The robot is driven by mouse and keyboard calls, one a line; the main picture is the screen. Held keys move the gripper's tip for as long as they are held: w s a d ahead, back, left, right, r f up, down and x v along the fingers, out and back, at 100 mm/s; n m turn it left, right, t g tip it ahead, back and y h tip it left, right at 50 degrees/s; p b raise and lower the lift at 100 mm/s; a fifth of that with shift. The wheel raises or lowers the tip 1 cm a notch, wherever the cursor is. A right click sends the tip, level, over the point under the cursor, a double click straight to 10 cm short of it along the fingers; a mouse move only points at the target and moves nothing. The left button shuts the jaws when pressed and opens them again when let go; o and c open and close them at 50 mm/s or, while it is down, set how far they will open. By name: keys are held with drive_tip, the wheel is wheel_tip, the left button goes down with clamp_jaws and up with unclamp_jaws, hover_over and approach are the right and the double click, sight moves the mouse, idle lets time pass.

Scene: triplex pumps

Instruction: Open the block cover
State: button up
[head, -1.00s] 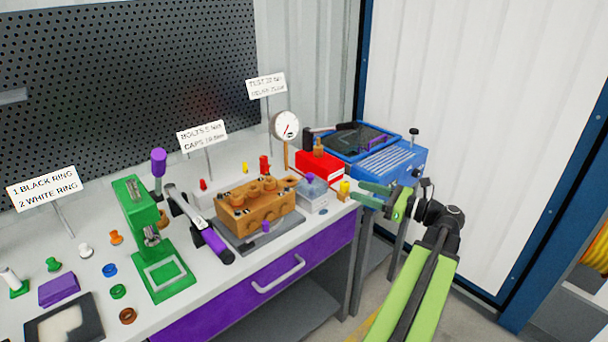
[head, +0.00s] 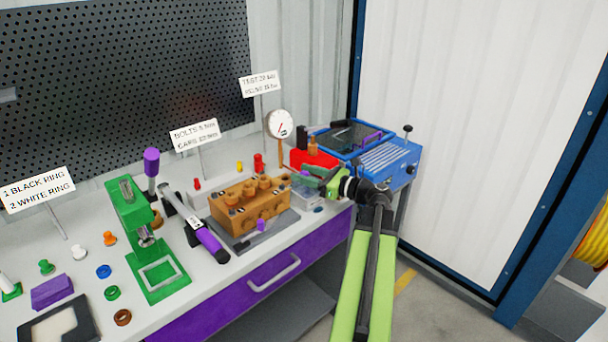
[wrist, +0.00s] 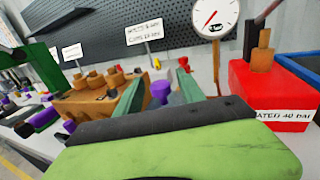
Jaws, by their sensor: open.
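The orange-brown pump block (head: 240,212) sits on a grey plate on the bench, with several round caps on top and a purple knob (head: 262,225) at its front. I cannot make out which part is its cover. My gripper (head: 304,180) is open just right of the block, above the clear box (head: 306,199), which it partly hides. In the wrist view the block (wrist: 95,106) lies beyond and left of the fingers. A purple knob (wrist: 160,92) shows between the open fingers (wrist: 160,76); I cannot tell whether they touch it.
A red box (head: 312,160) and a dial gauge (head: 279,124) stand close behind my gripper. A blue machine (head: 385,163) is to the right.

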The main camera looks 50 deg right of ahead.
clamp_jaws()
idle(1.4)
